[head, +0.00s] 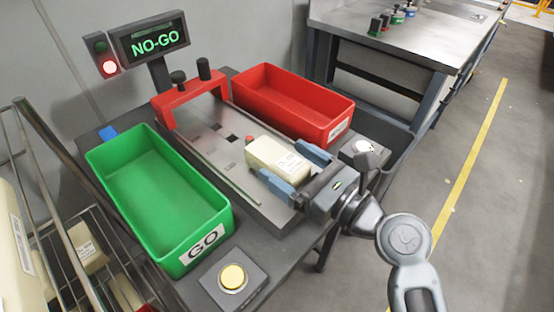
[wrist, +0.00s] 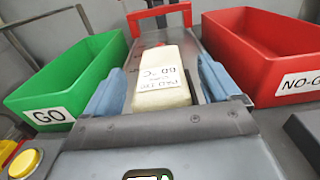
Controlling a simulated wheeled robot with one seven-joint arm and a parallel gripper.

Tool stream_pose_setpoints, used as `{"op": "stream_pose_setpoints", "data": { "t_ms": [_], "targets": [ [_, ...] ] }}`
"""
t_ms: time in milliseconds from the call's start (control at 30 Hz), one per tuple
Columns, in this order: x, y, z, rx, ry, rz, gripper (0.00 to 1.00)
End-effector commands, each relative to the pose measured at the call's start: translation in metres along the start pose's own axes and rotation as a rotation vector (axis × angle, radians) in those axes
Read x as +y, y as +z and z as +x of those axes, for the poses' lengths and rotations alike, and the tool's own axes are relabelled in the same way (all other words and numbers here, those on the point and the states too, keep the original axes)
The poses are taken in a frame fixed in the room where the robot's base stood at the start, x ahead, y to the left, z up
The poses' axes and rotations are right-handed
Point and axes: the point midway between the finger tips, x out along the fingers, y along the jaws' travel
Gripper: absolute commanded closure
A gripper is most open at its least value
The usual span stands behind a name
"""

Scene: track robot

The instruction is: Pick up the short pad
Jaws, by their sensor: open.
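A cream-coloured pad (head: 273,160) with a white label lies on the grey gauge plate (head: 214,140), between the green and red bins. It also shows in the wrist view (wrist: 163,80), its label facing my gripper. My gripper (head: 296,170) is open, with one blue finger on each side of the pad's near end. In the wrist view the fingers of my gripper (wrist: 165,92) flank the pad; a gap shows on the right, and I cannot tell whether the left finger touches. Other cream pads (head: 86,245) sit on the wire rack at the left.
A green GO bin (head: 203,212) stands left of the plate and a red NO-GO bin (head: 328,126) right of it; both look empty. A red arch (head: 184,101) spans the plate's far end. The display (head: 151,40) reads NO-GO, with a red lamp lit. A yellow button (head: 233,277) is in front.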

Motion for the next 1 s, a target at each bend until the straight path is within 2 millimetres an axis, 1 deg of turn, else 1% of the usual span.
{"op": "stream_pose_setpoints", "data": {
  "t_ms": [200,267,800,1000],
  "targets": [
    [0.0001,-0.0003,0.0007,0.000,0.000,0.000,0.11],
    [0.0001,-0.0003,0.0006,0.000,-0.001,0.000,0.15],
    [0.0000,-0.0003,0.0004,0.000,-0.001,0.000,0.67],
    [0.0000,0.0001,0.0004,0.000,-0.001,-0.001,0.67]
  ]
}}
